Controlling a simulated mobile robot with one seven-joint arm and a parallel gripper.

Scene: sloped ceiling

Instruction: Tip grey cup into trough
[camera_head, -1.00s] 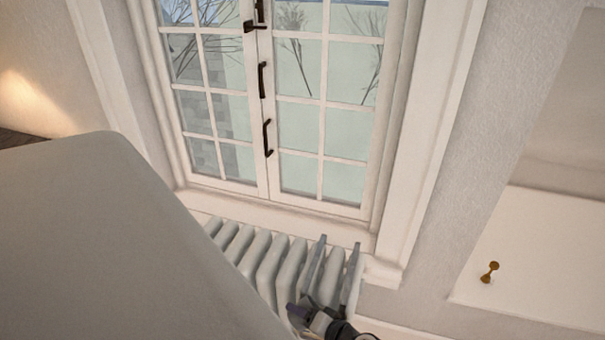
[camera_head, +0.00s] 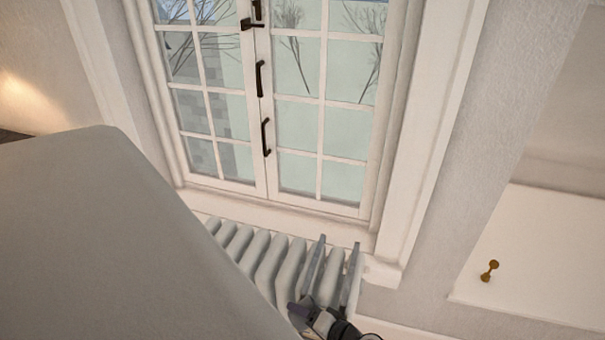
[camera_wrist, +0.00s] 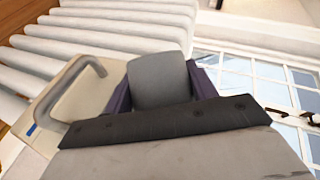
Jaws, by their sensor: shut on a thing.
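My gripper (camera_head: 318,318) shows at the bottom edge of the head view, in front of the radiator, and is only partly visible. In the wrist view its purple fingers (camera_wrist: 160,92) stand on both sides of a smooth grey rounded piece, which looks like the grey cup (camera_wrist: 159,72). The gripper is shut on it. The cup's opening and any contents are hidden, and I cannot tell its tilt. In the head view I cannot make out the cup.
A white ribbed radiator (camera_head: 270,265) stands below a window (camera_head: 270,110) with dark handles. A brass knob (camera_head: 490,270) is at the right.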

